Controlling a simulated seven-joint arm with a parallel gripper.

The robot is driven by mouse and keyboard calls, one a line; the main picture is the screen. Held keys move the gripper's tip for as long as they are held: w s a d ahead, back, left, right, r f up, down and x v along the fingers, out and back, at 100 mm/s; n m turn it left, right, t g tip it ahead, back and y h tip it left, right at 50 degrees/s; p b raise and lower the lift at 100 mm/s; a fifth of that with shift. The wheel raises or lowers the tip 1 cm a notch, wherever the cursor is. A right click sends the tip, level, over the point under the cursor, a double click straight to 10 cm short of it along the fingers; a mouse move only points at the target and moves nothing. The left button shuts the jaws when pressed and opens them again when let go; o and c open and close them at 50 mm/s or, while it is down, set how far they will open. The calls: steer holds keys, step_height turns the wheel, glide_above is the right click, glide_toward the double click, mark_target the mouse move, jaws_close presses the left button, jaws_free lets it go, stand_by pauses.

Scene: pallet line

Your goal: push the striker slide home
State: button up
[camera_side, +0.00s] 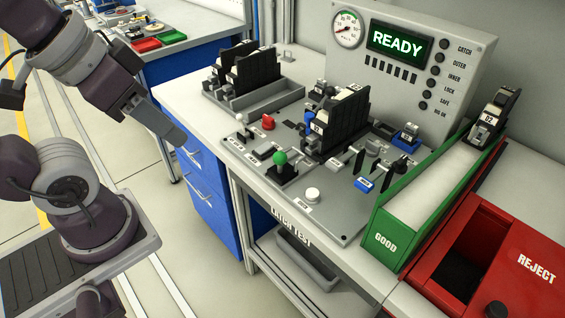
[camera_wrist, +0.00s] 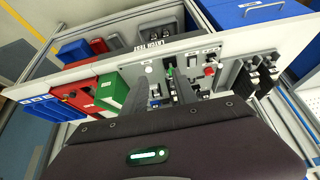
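The latch test fixture is a grey plate (camera_side: 236,152) on the bench, also in the wrist view (camera_wrist: 223,67). It carries a green ball knob (camera_side: 280,158), a red knob (camera_side: 268,122), a white button (camera_side: 312,194), a black latch block (camera_side: 340,120) and small metal parts. A blue-tagged part (camera_side: 365,184) sits at the right front, near two upright dark plates. The labels are too small to read, so I cannot tell which part is the striker slide. My gripper (camera_side: 178,137) is left of the bench, apart from the fixture. In the wrist view its two dark fingers (camera_wrist: 161,92) stand apart, empty.
A panel reading READY (camera_side: 400,40) stands behind. A green GOOD chute (camera_side: 387,240) with a latch unit (camera_side: 493,117) at its upper end and a red REJECT bin (camera_side: 530,245) stand right. A grey rack of black units (camera_side: 260,98) stands at the back left.

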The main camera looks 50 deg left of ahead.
steer(key=shift+w+m, duration=0.15)
steer(key=shift+m, duration=0.15)
steer(key=c, duration=0.4)
steer(key=w+f+m, duration=0.1)
steer(key=w+m, duration=0.1)
steer(key=m, duration=0.2)
steer(key=w+a+f+m+y, duration=0.1)
steer(key=w+m, duration=0.1)
steer(key=m, duration=0.2)
steer(key=w+f+m+g+y, duration=0.1)
steer(key=w+m, duration=0.1)
steer(key=m, duration=0.3)
steer(key=shift+w+a+f, duration=0.1)
steer(key=shift+a+f, duration=0.05)
steer(key=shift+a, duration=0.1)
jaws_close()
steer(key=w+f+m, duration=0.3)
steer(key=m, duration=0.7)
steer(key=w+d+f+m+g+h, duration=0.1)
steer(key=w+f+m, duration=0.2)
steer(key=m, duration=0.7)
steer(key=shift+w+f, duration=0.25)
steer(key=shift+w, duration=0.45)
